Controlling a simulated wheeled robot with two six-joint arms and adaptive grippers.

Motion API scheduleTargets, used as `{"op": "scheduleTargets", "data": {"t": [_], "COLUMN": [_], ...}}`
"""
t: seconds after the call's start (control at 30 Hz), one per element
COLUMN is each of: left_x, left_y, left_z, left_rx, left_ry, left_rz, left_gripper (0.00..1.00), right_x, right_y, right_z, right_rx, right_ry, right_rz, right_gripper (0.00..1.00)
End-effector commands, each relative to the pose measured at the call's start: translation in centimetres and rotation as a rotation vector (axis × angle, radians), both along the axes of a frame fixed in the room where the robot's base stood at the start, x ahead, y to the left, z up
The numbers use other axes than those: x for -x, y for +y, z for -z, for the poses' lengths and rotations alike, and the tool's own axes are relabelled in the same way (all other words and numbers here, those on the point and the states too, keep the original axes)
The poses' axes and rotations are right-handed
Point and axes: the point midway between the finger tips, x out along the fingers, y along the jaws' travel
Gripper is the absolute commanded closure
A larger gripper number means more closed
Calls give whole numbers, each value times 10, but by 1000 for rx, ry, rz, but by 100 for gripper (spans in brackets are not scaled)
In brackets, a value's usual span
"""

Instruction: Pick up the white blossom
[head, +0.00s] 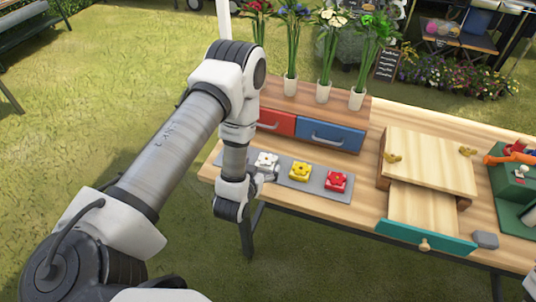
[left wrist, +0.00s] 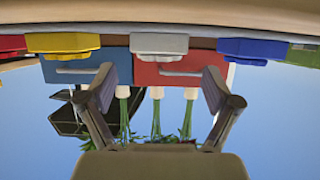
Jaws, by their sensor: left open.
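The white blossom (head: 266,159) sits on a flat grey tray (head: 314,183) near the front left of the table. It also shows in the left wrist view (left wrist: 159,45), upside down, centred ahead of my fingers. In the left wrist view the gripper (left wrist: 158,78) is open and empty, with the two fingers spread to either side of the white blossom.
A yellow blossom (head: 300,172) and a red blossom (head: 337,181) are on the same tray. A blue blossom (left wrist: 252,48) is on the white one's other side. Red (head: 277,121) and blue (head: 331,135) drawers with vases on top stand behind. A teal-fronted drawer (head: 425,238) sticks out at right.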

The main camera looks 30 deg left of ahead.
Motion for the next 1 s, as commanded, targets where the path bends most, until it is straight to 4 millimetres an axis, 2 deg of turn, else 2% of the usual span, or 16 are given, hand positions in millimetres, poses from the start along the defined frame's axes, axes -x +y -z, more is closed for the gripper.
{"op": "scheduleTargets", "data": {"t": [0.13,0.23,0.5,0.67,0.7,1.0], "left_x": [-24,-39,-44,-44,-44,-43], "left_y": [0,4,5,6,6,6], "left_z": [6,14,19,19,19,19], "left_rx": [-2,0,1,0,1,1], "left_ry": [-2,-1,3,2,3,4], "left_rz": [3,0,1,0,0,0], "left_gripper": [10,10,10,67,72,73], "right_x": [0,-1,0,0,0,0], "right_y": [0,0,0,0,0,0], "right_z": [-15,-17,-16,-16,-16,-16], "right_rx": [0,0,0,0,0,0], "right_ry": [-1,-2,-1,-1,-1,-1], "right_rz": [-1,-1,-1,-1,-1,-1], "right_gripper": [60,60,60,60,60,60]}}
